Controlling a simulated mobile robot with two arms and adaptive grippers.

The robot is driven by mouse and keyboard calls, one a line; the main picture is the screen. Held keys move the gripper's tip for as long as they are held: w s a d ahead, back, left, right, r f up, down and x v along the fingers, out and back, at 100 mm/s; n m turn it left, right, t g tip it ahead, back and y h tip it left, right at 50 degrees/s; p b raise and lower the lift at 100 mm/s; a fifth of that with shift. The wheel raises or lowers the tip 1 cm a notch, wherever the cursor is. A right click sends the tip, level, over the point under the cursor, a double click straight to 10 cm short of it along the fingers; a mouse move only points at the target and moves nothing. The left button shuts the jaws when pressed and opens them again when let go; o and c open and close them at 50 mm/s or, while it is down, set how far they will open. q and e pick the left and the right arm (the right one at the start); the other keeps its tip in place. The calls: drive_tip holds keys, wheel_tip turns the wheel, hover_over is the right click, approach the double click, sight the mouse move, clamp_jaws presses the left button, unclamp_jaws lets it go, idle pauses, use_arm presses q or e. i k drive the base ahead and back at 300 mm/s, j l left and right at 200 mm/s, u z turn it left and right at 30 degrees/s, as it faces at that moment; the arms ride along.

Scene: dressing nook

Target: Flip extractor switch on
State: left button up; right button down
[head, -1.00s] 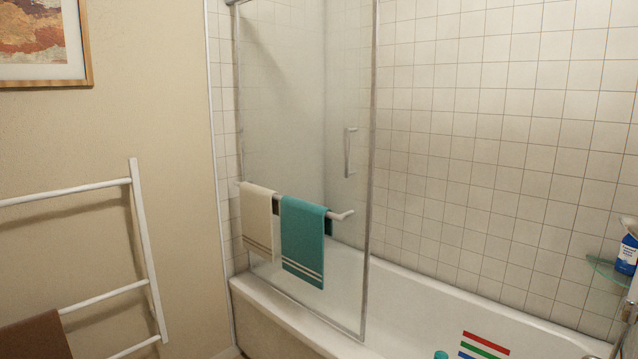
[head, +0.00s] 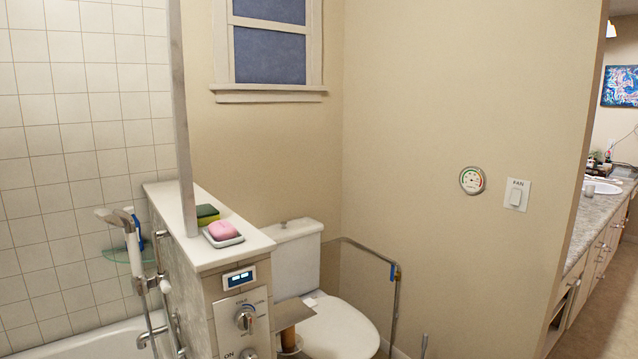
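A white rocker switch plate labelled FAN (head: 516,195) is on the beige wall, right of centre in the head view. It sits just right of a round dial gauge (head: 472,180). The rocker's on or off position is too small to tell. Neither of my grippers shows in the head view.
A toilet (head: 335,325) stands below the wall, with a metal-framed rail (head: 396,300) beside it. A half wall (head: 190,255) with soap (head: 222,230) and shower controls (head: 246,318) is at the left. A doorway at the right opens to a vanity counter (head: 610,205).

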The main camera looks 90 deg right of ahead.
sight(516, 194)
drive_tip(key=z, duration=3.9)
